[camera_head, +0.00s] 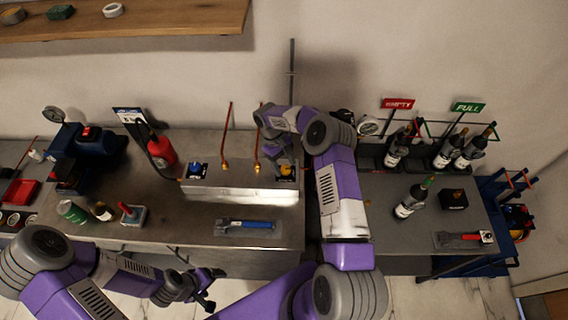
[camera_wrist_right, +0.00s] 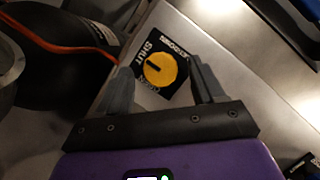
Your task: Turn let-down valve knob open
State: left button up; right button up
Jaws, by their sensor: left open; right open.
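The let-down valve knob (camera_wrist_right: 158,72) is a yellow disc on a black plate lettered SHUT and OPEN. Its dark pointer mark lies on the side toward SHUT. In the head view the yellow knob (camera_head: 285,170) sits at the right end of the steel block, partly covered by my right gripper (camera_head: 284,153). In the right wrist view my right gripper (camera_wrist_right: 160,76) is open, its fingers on either side of the knob; I cannot tell if they touch it. My left gripper (camera_head: 207,289) is open and empty, low in front of the bench.
A blue knob (camera_head: 197,170) is at the steel block's left end, with copper tubes (camera_head: 257,150) rising between. A red cylinder (camera_head: 161,150) stands to the left. A blue-handled tool (camera_head: 246,226) lies in front. Several dark bottles (camera_head: 411,198) stand on the right bench.

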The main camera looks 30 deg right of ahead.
jog(key=shift+s+f, duration=0.25)
jog(key=shift+s, duration=0.05)
jog(key=shift+w, duration=0.1)
jog(key=shift+c, duration=0.8)
jog(key=c, duration=0.9)
jog(key=shift+f+n+h+b, duration=0.1)
jog(key=shift+n+h+b, duration=0.5)
jog(key=shift+n+b, duration=1)
jog(key=n+t+h+b, duration=0.1)
jog(key=n, duration=0.2)
jog(key=shift+a+n+b, duration=0.15)
jog(key=shift+n+b, duration=0.15)
jog(key=shift+n, duration=0.1)
jog(key=n+t, duration=0.1)
jog(key=n, duration=0.1)
jog(key=n+t+h+b, duration=0.1)
jog(key=n, duration=0.2)
jog(key=shift+s+n, duration=0.2)
jog(key=shift+n, duration=0.1)
jog(key=n+t+b, duration=0.1)
jog(key=n+t, duration=0.1)
jog(key=n, duration=0.3)
jog(key=shift+s, duration=0.15)
jog(key=shift+t, duration=0.3)
